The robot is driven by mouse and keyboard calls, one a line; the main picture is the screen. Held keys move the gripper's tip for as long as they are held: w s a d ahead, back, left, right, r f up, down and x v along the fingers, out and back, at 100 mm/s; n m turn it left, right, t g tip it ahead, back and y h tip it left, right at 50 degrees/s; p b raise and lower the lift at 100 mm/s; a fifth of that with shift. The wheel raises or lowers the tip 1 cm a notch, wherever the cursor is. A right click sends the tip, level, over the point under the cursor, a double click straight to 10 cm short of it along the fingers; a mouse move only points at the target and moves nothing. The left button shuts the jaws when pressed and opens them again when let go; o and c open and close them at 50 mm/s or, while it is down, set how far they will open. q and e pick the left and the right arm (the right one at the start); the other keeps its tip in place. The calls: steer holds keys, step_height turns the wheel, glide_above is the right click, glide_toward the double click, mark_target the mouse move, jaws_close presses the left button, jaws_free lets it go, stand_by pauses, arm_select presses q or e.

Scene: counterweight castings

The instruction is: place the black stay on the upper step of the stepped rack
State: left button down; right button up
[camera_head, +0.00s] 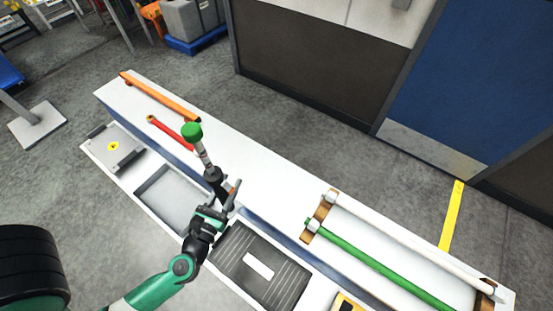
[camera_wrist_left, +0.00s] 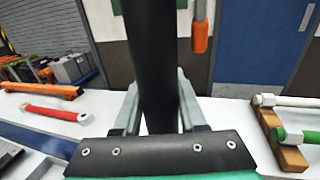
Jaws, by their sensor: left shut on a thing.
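My left gripper (camera_head: 222,195) is shut on the black stay (camera_head: 213,175) above the front edge of the long white bench. In the left wrist view the black stay (camera_wrist_left: 157,60) stands upright between the two grey fingers (camera_wrist_left: 158,112), its top out of frame. In the head view a pale section and a green knob (camera_head: 192,132) continue from its far end; I cannot tell if they belong to it. The brown stepped rack (camera_head: 320,218) is to the right, with a white bar (camera_head: 400,238) at the back and a green bar (camera_head: 375,262) lower at the front. My right gripper is not in view.
An orange bar (camera_head: 160,97) and a red bar (camera_head: 172,132) lie on the bench (camera_head: 265,180) at the left. A recessed tray (camera_head: 175,195) and a dark ribbed panel (camera_head: 240,285) are in front. An orange-tipped grey piece (camera_wrist_left: 200,38) hangs behind the stay.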

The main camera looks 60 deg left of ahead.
arm_select(q)
steer(key=w+a+f+b, duration=0.2)
steer(key=w+f, duration=0.1)
steer(key=w, duration=0.1)
steer(key=w+a+f+b, duration=0.3)
steer(key=w+f, duration=0.1)
steer(key=w+a+f+b, duration=0.3)
steer(key=w+f, duration=0.1)
steer(key=shift+w+f, duration=0.1)
steer(key=shift+c, duration=2.3)
jaws_free()
